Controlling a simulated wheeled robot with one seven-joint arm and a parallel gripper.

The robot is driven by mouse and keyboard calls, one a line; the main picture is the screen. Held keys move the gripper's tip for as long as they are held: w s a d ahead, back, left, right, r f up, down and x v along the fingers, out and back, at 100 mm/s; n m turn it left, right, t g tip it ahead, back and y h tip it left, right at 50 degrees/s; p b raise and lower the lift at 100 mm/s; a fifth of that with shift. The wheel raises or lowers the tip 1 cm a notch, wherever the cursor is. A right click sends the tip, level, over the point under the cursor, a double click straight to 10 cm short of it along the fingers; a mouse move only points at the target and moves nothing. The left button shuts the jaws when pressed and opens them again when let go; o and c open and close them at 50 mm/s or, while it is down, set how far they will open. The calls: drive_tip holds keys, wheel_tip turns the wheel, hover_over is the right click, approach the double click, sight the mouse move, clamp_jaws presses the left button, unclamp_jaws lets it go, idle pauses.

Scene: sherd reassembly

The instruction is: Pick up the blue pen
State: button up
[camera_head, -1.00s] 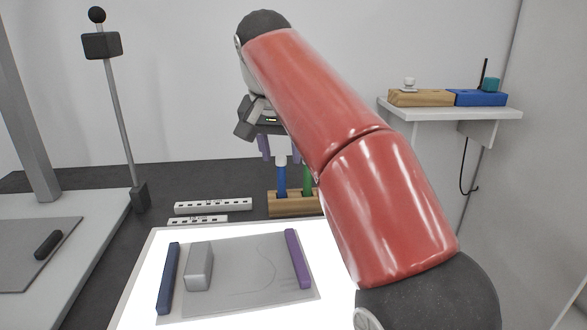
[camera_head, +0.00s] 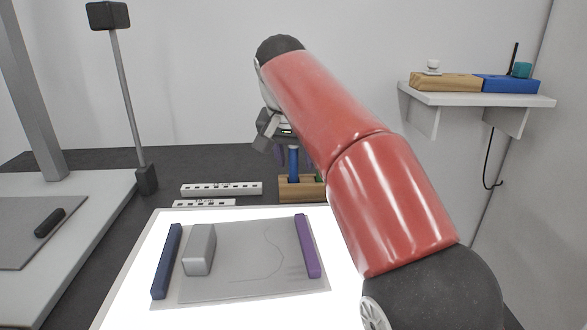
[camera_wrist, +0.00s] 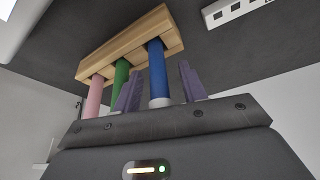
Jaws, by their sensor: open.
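The blue pen (camera_wrist: 156,58) stands in a hole of the wooden rack (camera_wrist: 120,45), its white end toward my gripper. It also shows in the head view (camera_head: 294,165), upright below my wrist. My gripper (camera_wrist: 160,69) is open. Its two purple fingers are on either side of the blue pen, with a gap to the right finger; whether the left finger touches it I cannot tell. The green pen (camera_wrist: 120,72) stands beside the blue one, partly covered by the left finger.
A pink pen (camera_wrist: 94,96) stands at the rack's end. Two white scale bars (camera_head: 222,189) lie left of the rack. A lit panel (camera_head: 140,290) in front holds a sheet, a grey block (camera_head: 199,250), a dark blue bar (camera_head: 167,262) and a purple bar (camera_head: 307,246).

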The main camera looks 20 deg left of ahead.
drive_tip(key=shift+r, duration=0.1)
clamp_jaws()
